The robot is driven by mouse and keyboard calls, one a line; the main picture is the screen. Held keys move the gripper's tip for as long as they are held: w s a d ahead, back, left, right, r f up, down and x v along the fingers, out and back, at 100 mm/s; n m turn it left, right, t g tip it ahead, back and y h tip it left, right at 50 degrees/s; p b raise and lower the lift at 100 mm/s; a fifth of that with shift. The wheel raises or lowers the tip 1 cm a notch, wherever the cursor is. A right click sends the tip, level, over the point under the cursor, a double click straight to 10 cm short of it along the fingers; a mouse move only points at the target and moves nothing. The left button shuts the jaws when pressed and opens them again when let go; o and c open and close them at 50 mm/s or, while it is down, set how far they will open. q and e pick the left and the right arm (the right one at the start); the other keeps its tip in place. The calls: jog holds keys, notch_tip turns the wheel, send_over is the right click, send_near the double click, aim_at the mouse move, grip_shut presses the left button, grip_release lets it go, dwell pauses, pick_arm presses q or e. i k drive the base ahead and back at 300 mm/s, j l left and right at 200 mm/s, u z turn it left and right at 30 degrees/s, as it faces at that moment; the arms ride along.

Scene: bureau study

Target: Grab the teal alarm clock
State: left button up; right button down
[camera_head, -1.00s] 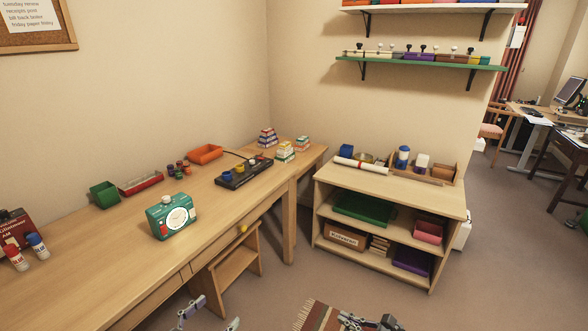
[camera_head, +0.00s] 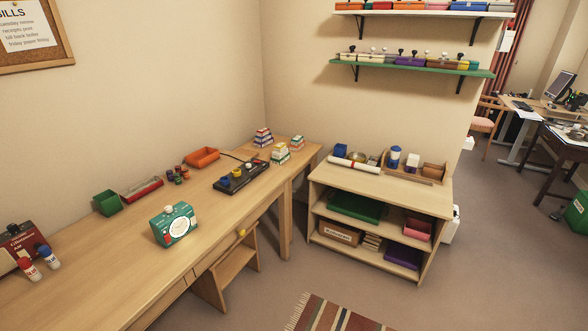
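The teal alarm clock (camera_head: 173,225) stands on the long wooden desk (camera_head: 120,255), near its front edge. It has a round white dial facing the front right and a pale button on top. Nothing touches it. Neither of my grippers is in view.
Glue sticks (camera_head: 48,258) and a dark red box (camera_head: 22,240) are left of the clock. A green bin (camera_head: 107,203), a red tray (camera_head: 141,188), an orange tray (camera_head: 202,158) and a black tray (camera_head: 242,177) lie behind. A stool (camera_head: 232,268) stands under the desk.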

aim_at(178, 223)
jog(key=i+j+u, duration=0.1)
jog(key=u, duration=0.8)
jog(key=i+l, duration=0.05)
